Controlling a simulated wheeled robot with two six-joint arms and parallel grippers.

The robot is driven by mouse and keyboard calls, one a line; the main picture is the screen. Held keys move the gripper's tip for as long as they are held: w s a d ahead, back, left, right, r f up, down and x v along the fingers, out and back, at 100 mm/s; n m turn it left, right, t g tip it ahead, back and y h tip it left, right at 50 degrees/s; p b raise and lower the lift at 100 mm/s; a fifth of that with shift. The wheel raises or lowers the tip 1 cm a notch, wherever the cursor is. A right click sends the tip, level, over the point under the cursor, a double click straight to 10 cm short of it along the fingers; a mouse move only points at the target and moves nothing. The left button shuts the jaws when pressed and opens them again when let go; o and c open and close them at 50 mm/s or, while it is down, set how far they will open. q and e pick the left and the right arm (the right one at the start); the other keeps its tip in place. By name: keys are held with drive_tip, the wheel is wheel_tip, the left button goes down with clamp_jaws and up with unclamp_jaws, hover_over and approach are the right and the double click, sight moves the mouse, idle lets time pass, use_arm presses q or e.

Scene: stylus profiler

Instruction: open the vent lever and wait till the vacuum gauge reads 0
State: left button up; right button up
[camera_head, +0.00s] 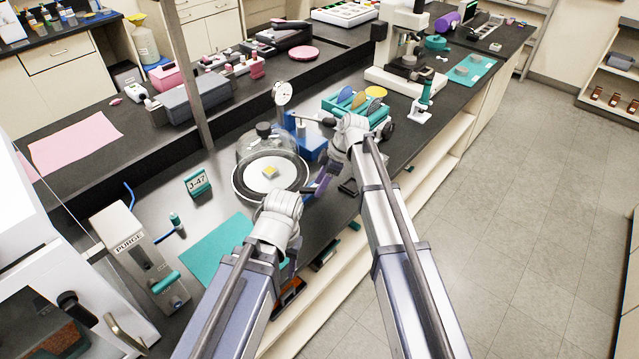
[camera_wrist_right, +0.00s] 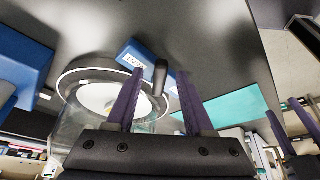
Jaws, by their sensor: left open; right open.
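The blue vent block (camera_wrist_right: 133,56), labelled VENT, sits beside the round base of the glass bell jar (camera_head: 268,155). Its black lever (camera_wrist_right: 161,76) shows between the purple fingertips of my right gripper (camera_wrist_right: 160,74), which is open. I cannot tell whether a finger touches the lever. In the head view my right gripper (camera_head: 319,184) is low at the jar's right side and the lever is hidden. The vacuum gauge (camera_head: 283,93) is a white dial behind the jar, too small to read.
A teal mat (camera_head: 217,249) lies in front of the jar, with a J-47 sign (camera_head: 198,183) to its upper left. A PURGE box (camera_head: 135,255) stands further left. A microscope (camera_head: 408,50) and teal rack (camera_head: 358,105) stand at the back right.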

drive_tip(key=p+v, duration=0.6)
drive_tip(key=v, duration=0.1)
drive_tip(key=shift+d, duration=0.1)
drive_tip(key=s+a+f+m+h+b, duration=0.1)
drive_tip(key=s+m, duration=0.5)
drive_tip(key=s, duration=0.7)
drive_tip(key=s+a+f+m+h+b, duration=0.1)
drive_tip(key=s+f+m+h, duration=0.2)
drive_tip(key=s+m, duration=0.4)
drive_tip(key=s+h, duration=0.1)
drive_tip(key=s, duration=0.5)
drive_tip(key=shift+g+h+b, duration=0.3)
drive_tip(key=shift+h, duration=0.1)
